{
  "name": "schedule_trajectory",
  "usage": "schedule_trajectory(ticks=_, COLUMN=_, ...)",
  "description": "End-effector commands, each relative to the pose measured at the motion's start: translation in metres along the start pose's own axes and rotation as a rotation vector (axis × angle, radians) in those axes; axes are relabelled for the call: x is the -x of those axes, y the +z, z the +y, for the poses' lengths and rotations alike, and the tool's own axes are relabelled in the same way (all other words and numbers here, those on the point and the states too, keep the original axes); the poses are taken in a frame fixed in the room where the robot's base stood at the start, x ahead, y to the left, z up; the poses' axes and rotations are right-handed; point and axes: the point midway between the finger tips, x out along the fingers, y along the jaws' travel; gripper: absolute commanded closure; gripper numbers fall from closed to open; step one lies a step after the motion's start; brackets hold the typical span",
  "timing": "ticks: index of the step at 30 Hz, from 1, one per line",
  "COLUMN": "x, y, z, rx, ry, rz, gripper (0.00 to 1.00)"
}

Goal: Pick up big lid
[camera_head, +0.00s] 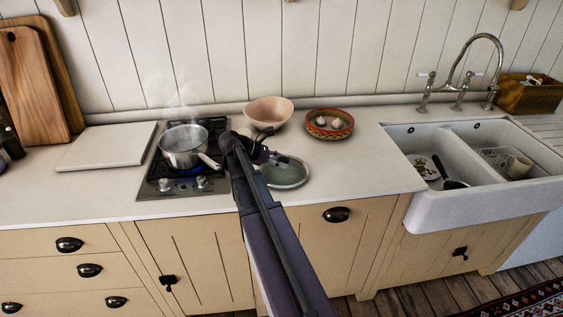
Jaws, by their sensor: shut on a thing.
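The big lid (289,174) is a round, greenish glass lid with a pale rim. It lies at the counter's front part, just right of the stove, and looks roughly flat. My gripper (275,159) is at the lid's upper left side, shut on it. My arm comes up from the bottom and hides the lid's left edge. The fingertips are small and dark here, and I cannot tell whether the lid is clear of the counter.
A steaming pot (184,147) stands on the stove (160,188) just left of my arm. A pinkish bowl (269,112) and a patterned bowl (330,125) with pale items stand behind the lid. The counter (370,178) is clear between the lid and the sink (455,210).

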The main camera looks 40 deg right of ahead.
Motion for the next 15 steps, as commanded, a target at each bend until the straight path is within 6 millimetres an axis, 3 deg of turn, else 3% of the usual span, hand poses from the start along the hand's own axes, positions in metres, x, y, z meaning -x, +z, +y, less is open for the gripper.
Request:
schedule_trajectory(ticks=12, x=0.018, y=0.033, z=0.000, rx=-0.001, ry=0.000, rz=-0.002, gripper=1.00)
schedule_trajectory(ticks=15, x=0.028, y=0.024, z=-0.026, rx=0.002, ry=0.003, rz=-0.002, gripper=1.00)
